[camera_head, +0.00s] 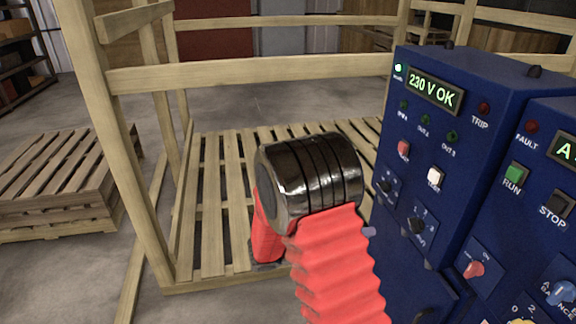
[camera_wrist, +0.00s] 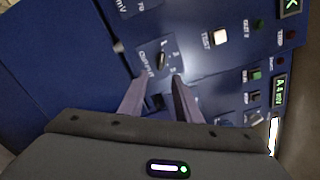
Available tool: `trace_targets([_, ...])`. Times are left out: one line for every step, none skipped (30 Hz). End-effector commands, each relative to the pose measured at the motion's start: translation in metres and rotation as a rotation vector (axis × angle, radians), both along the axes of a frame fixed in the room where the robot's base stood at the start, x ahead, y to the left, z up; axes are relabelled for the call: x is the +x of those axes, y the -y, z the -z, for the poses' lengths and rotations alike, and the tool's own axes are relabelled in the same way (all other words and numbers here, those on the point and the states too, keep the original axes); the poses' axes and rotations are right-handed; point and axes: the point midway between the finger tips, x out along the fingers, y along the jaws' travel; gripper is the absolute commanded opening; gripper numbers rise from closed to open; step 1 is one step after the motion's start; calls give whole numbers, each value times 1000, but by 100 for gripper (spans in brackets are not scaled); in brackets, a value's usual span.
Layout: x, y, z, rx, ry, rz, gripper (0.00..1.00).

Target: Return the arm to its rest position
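My arm shows in the camera_head view as a red ribbed sleeve and a dark shiny round joint, raised in front of the blue cabinet (camera_head: 395,150). My gripper (camera_wrist: 159,82) shows in the camera_wrist view with its two greyish fingers apart and nothing held between them. The fingers point at the cabinet's front panel, near a small black rotary knob (camera_wrist: 159,60) marked OUTPUT. I cannot tell whether the tips touch the panel. In the camera_head view the gripper is mostly hidden behind the arm; a small pale tip (camera_head: 369,232) shows beside the cabinet edge.
The cabinet's display (camera_head: 434,93) reads "230 V OK". A second blue cabinet (camera_head: 545,220) with RUN and STOP buttons stands at the right. A wooden crate frame (camera_head: 240,75) stands behind my arm. A pallet stack (camera_head: 60,185) is at left, with open floor around it.

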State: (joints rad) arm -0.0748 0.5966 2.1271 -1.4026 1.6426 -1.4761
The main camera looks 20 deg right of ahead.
Motion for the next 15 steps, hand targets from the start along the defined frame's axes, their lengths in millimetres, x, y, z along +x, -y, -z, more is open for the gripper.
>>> trace_targets([0, 0, 0, 0, 0, 0, 30])
trace_targets([0, 0, 0, 0, 1, 0, 30])
trace_targets([0, 0, 0, -1, 6, 0, 30])
trace_targets([0, 0, 0, -1, 12, 0, 30])
trace_targets([0, 0, 0, -2, 21, 0, 30])
trace_targets([0, 0, 1, -2, 39, -1, 30])
trace_targets([1, 0, 2, 1, 56, -3, 30])
trace_targets([1, 0, 4, 6, 79, -3, 30])
trace_targets([0, 0, 7, 16, 114, 1, 30])
trace_targets([-1, 0, 10, 26, 144, 8, 30])
trace_targets([-4, -1, 15, 39, 174, 19, 30])
trace_targets([-9, -2, 22, 57, 217, 38, 30])
trace_targets([-14, -2, 28, 73, 249, 56, 30])
trace_targets([-18, -3, 34, 87, 282, 75, 30])
trace_targets([-26, -5, 42, 107, 326, 104, 30])
